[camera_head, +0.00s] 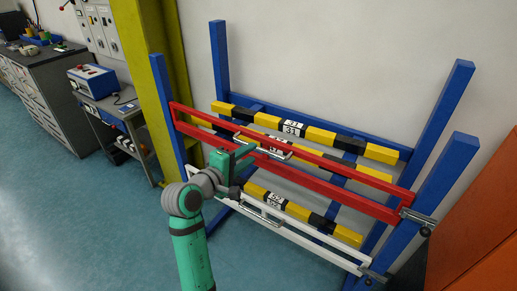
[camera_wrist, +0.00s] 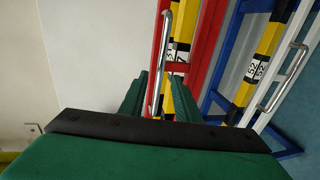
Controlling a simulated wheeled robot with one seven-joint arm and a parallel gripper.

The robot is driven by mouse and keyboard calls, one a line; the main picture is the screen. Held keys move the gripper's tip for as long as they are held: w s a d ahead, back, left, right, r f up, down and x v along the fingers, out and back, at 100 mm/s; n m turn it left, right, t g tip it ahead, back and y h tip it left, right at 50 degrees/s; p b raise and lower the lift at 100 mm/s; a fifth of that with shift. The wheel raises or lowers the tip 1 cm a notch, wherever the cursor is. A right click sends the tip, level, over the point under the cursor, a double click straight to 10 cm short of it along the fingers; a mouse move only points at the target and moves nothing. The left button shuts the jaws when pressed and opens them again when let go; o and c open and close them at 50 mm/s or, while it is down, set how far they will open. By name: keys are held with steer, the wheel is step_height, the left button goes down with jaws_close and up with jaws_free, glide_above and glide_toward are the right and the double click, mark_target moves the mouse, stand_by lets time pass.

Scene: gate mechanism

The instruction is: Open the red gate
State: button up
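The red gate (camera_head: 335,180) is a long red frame across the blue rack, its right end at a metal latch (camera_head: 418,218) on the right post. Its metal bar handle (camera_head: 268,143) sits near the gate's middle. My gripper (camera_head: 246,152) is at the red gate, close to this handle. In the wrist view, the red gate (camera_wrist: 204,45) runs up the picture and the handle (camera_wrist: 165,45) reaches down between my gripper's two green fingers (camera_wrist: 160,95). The fingers are apart, one on each side of the handle's lower end. I cannot tell whether they touch it.
A white gate (camera_head: 300,237) with its own handle (camera_head: 263,215) lies below the red one. Yellow-black numbered bars (camera_head: 320,137) sit behind. A blue post (camera_head: 440,180) and orange cabinet (camera_head: 480,235) stand right, a yellow column (camera_head: 145,60) left. The left floor (camera_head: 80,220) is clear.

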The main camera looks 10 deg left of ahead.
mark_target(258, 148)
steer(key=shift+x, duration=3)
jaws_close()
